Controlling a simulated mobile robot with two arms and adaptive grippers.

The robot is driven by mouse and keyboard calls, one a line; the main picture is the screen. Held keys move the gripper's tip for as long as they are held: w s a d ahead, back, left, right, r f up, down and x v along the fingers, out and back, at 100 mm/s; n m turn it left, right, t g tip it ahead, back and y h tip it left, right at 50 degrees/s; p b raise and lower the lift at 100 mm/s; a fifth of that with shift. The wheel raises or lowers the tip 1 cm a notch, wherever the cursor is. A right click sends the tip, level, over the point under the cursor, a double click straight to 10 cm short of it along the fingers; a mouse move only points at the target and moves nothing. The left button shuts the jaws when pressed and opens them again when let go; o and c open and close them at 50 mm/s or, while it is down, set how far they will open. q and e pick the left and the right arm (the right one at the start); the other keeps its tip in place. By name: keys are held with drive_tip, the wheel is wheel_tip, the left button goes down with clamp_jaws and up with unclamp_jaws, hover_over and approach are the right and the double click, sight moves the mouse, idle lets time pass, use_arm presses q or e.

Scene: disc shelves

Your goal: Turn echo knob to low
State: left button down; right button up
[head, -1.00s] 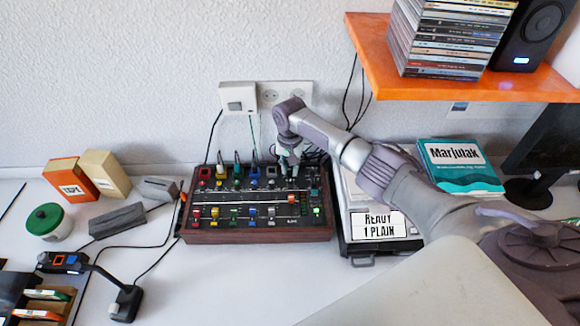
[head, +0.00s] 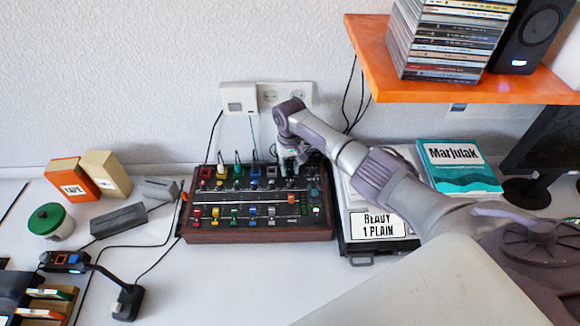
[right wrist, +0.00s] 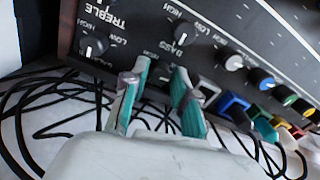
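The dark mixer (head: 258,236) with a wooden front stands on the white desk, with rows of coloured knobs and sliders on top. My right gripper (head: 290,158) is over its back right part, pointing down. Dark knobs with white marks show near the labels TREBLE (right wrist: 95,43) and BASS (right wrist: 185,33). No ECHO label is readable, so I cannot tell which knob is echo. My left gripper is not in view.
Black cables (right wrist: 50,115) lie behind the mixer. A device with a READY 1 PLAIN sign (head: 378,225) stands right of it. An orange shelf (head: 455,88) hangs above right. Boxes (head: 72,178) and a green-lidded jar (head: 48,220) are left.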

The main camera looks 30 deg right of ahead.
sight(290, 169)
drive_tip(key=shift+o, duration=0.9)
wheel_tip(290, 169, up, 12)
idle(0.3)
